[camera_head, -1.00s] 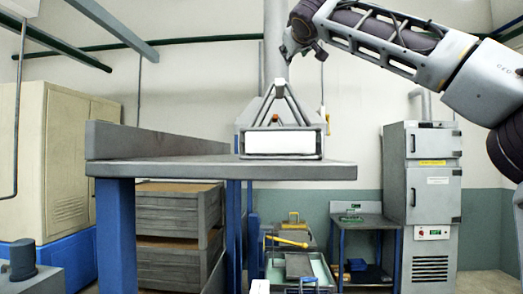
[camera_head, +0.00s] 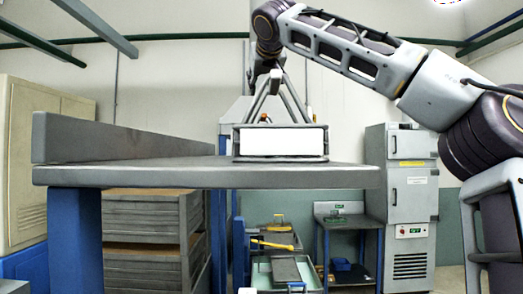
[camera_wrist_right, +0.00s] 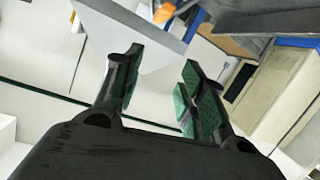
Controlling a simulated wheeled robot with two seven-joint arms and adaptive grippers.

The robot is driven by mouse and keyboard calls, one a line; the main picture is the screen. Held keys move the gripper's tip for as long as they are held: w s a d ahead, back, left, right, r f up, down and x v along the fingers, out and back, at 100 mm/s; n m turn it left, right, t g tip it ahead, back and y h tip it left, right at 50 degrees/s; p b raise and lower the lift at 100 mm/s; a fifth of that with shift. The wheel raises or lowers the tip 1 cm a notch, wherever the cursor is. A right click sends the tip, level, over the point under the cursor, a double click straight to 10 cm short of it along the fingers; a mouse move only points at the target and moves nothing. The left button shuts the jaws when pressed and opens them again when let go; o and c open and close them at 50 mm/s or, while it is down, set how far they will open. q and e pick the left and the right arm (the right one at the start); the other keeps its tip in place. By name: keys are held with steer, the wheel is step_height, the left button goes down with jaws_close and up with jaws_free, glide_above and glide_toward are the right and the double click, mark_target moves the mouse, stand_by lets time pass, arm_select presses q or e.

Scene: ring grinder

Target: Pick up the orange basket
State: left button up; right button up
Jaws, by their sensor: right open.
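No orange basket shows clearly. A small orange piece (camera_head: 264,117) shows just above a grey-framed box with a white front (camera_head: 283,142) on the grey table. In the right wrist view, a blurred orange shape (camera_wrist_right: 163,13) lies at the top, beyond the fingers; I cannot tell if it is the basket. My right gripper (camera_wrist_right: 158,75) is open, with green-padded fingers apart and nothing between them. In the head view my right arm reaches in from the right, and its wrist end hangs above the box. My left gripper is out of view.
The table (camera_head: 120,175) has a raised grey board (camera_head: 110,140) along its left side. Slanted grey struts (camera_head: 290,98) rise behind the box. A grey cabinet (camera_head: 408,190) and a small blue-legged bench (camera_head: 345,222) stand at the back right. The tabletop left of the box looks clear.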

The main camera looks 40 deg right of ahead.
steer(key=s+f+m+g, duration=0.1)
steer(key=f+m, duration=0.1)
steer(key=m, duration=0.1)
steer(key=shift+s+d+f+g, duration=0.35)
steer(key=shift+d+g, duration=0.05)
steer(key=shift+w, duration=0.1)
steer(key=shift+p+x, duration=0.65)
steer(key=shift+x, duration=3.6)
